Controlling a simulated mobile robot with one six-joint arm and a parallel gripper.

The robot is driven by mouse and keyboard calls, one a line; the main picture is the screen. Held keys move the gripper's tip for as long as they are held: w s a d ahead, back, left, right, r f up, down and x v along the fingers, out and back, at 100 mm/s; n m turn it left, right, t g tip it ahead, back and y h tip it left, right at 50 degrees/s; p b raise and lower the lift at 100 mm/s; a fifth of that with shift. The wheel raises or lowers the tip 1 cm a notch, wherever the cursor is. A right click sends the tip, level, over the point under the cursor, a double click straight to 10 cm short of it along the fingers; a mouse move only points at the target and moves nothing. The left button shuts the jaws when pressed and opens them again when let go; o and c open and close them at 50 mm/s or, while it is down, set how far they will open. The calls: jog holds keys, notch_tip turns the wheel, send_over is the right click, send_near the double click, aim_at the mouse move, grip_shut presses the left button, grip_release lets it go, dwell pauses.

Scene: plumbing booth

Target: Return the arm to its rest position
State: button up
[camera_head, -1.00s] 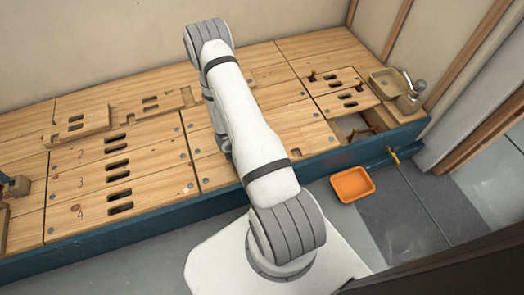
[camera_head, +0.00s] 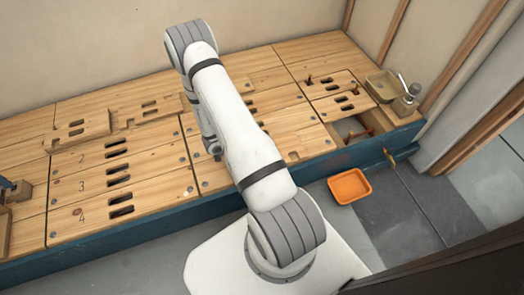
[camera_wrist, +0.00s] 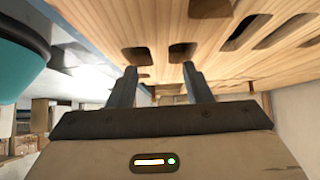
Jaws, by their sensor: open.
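My arm reaches from its base over the wooden bench (camera_head: 150,165) in the head view, bent at a high elbow. My gripper is hidden behind the arm in the head view. In the wrist view my gripper (camera_wrist: 160,82) is open, with its two dark fingers apart and nothing between them. The bench's slotted wooden boards (camera_wrist: 225,55) fill the top of that view, close to the fingertips. I cannot tell whether the fingers touch the wood.
An orange tray (camera_head: 351,186) lies on the floor in front of the bench. A beige basin (camera_head: 385,84) and a soap bottle (camera_head: 407,100) stand at the bench's right end. An opening with copper pipes (camera_head: 352,130) is near them. Grey floor (camera_head: 400,205) is clear at the right.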

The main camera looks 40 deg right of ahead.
jog(key=shift+p+v, duration=0.3)
jog(key=shift+v, duration=1.15)
jog(key=shift+w, duration=0.1)
